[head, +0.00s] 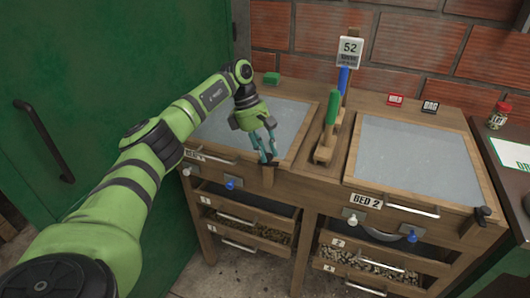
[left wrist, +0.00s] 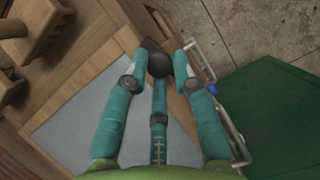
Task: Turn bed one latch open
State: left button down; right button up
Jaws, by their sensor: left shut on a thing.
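Bed one (head: 287,112) is the left wooden bed with a grey lid. Its dark latch (head: 266,159) sits at the front right corner of the frame, mostly hidden by my fingers. My left gripper (head: 267,146) reaches down over that corner with its teal fingers shut on the latch. In the left wrist view the latch's black round knob (left wrist: 160,64) shows between the fingertips of my left gripper (left wrist: 166,52). How far the latch is turned cannot be told. My right gripper is not in view.
Bed two (head: 410,150) stands at the right with a similar dark latch (head: 482,213). Wooden levers with green (head: 333,106) and blue (head: 343,80) grips stand between the beds. A green door (head: 90,80) is at the left. Drawers (head: 245,222) sit below bed one.

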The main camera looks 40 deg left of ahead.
aim_at(267, 154)
pick_arm(q)
jog(key=shift+w+d+r+m+g+b, duration=0.1)
jog(key=shift+w+m+g+b, duration=0.1)
jog(key=shift+m, duration=0.4)
jog(key=shift+w+r+m+g+b, duration=0.1)
jog(key=shift+m+g, duration=0.1)
jog(key=shift+m, duration=0.4)
jog(key=shift+s, duration=0.1)
jog(key=c, duration=1)
grip_release()
jog(key=shift+f, duration=0.1)
notch_tip(267, 154, up, 10)
jog(key=shift+r, duration=0.1)
